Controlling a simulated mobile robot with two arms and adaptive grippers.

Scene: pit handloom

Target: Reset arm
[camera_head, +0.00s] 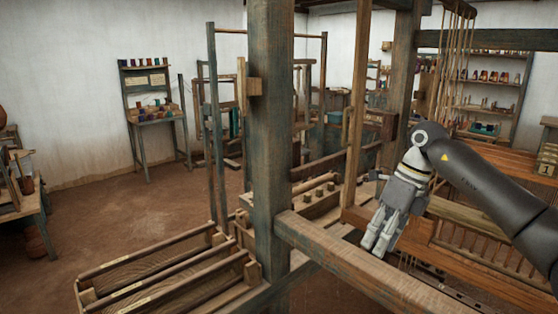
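My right gripper (376,243) hangs at the end of my dark arm, which comes in from the right. It points down and to the left, in front of the loom's front beam (350,262) as seen in the head view. Its two fingers lie close together, and no object shows between them. I cannot tell whether the fingertips touch the beam. My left gripper is not in view.
A thick loom post (270,130) stands in the middle. Long wooden troughs (165,270) lie at lower left. A small shelf desk (152,100) stands at the back wall. Hanging cords (452,60) are near my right arm. The earth floor (130,215) is open at left.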

